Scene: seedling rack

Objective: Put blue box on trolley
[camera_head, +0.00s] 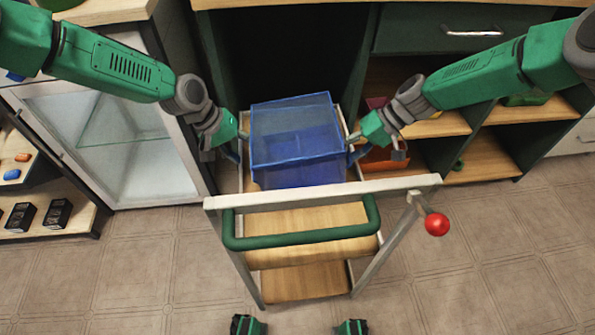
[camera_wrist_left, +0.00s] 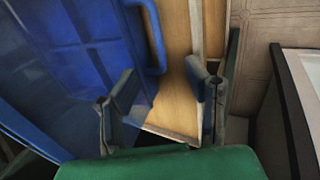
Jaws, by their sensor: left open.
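The blue box (camera_head: 297,140) is a see-through open bin with a handle at each side. It is over the wooden top of the trolley (camera_head: 300,219), behind its green push bar, and looks to rest there; its underside is hidden. In the left wrist view the box (camera_wrist_left: 75,50) fills the left, with its handle (camera_wrist_left: 152,40) beside my fingers. My left gripper (camera_head: 224,147) is open at the box's left side, its fingers apart and empty. My right gripper (camera_head: 378,147) is by the right handle, its fingers looking spread.
A red ball knob (camera_head: 437,224) sticks out at the trolley's right. A glass-fronted cabinet (camera_head: 125,140) stands at left, and wooden shelves (camera_head: 485,150) at right. A dark gap lies behind the box. The tiled floor (camera_head: 480,260) at front right is clear.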

